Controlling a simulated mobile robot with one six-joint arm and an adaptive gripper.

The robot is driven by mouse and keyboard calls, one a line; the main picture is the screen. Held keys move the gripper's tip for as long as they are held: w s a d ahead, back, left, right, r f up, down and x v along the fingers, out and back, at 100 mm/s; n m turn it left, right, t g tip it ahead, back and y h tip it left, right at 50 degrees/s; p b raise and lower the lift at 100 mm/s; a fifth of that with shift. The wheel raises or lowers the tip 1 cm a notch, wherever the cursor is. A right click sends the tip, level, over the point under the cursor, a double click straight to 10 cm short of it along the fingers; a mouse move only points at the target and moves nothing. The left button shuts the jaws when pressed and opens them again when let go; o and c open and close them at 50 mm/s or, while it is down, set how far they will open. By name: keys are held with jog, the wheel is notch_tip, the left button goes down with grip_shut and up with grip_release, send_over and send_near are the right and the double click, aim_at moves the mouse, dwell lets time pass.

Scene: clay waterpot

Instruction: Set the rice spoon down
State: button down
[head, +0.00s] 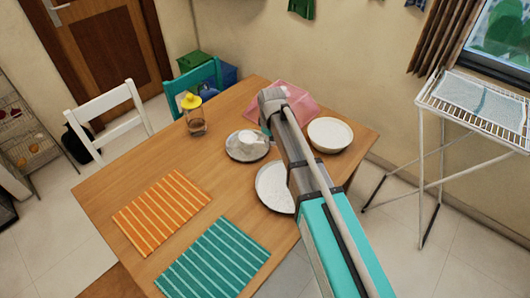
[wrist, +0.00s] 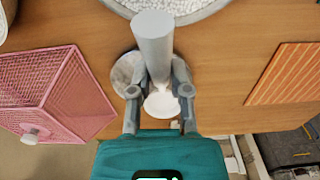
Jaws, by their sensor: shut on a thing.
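My gripper (wrist: 160,95) is shut on the rice spoon in the wrist view, with one finger on each side. The spoon's thick grey handle (wrist: 153,45) points up the picture, and a round white part (wrist: 162,102) shows between the fingers. Beneath it lies a round grey mottled dish (wrist: 124,76), partly covered by the spoon and a finger. Whether the spoon touches the dish, I cannot tell.
The wooden table (head: 130,215) holds an orange striped mat (head: 162,212), a teal mat (head: 215,262), a glass jar with yellow top (head: 194,118), a greyish plate (head: 233,154), a white plate (head: 272,196), a white bowl (head: 330,135) and a pink mesh cover (head: 300,105).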

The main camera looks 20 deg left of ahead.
jog(key=w+a+f+b, duration=0.1)
jog(key=w+f+b, duration=0.2)
jog(key=f+b, duration=0.1)
jog(key=shift+w+a+f, duration=0.25)
jog(key=shift+a+f, duration=0.1)
jog(key=shift+f, duration=0.15)
jog(key=shift+w+a+f+b, duration=0.2)
jog(key=shift+w+f+b, duration=0.25)
jog(key=shift+f+b, duration=0.35)
jog(key=shift+s+f+b, duration=0.1)
jog(key=shift+f+b, duration=1.1)
jog(key=shift+b, duration=0.1)
jog(key=shift+f, duration=0.15)
jog(key=c, duration=0.6)
grip_release()
jog(key=shift+r, duration=0.3)
notch_tip(320, 180, up, 12)
jog(key=p, duration=1.2)
jog(key=shift+d+f, duration=0.1)
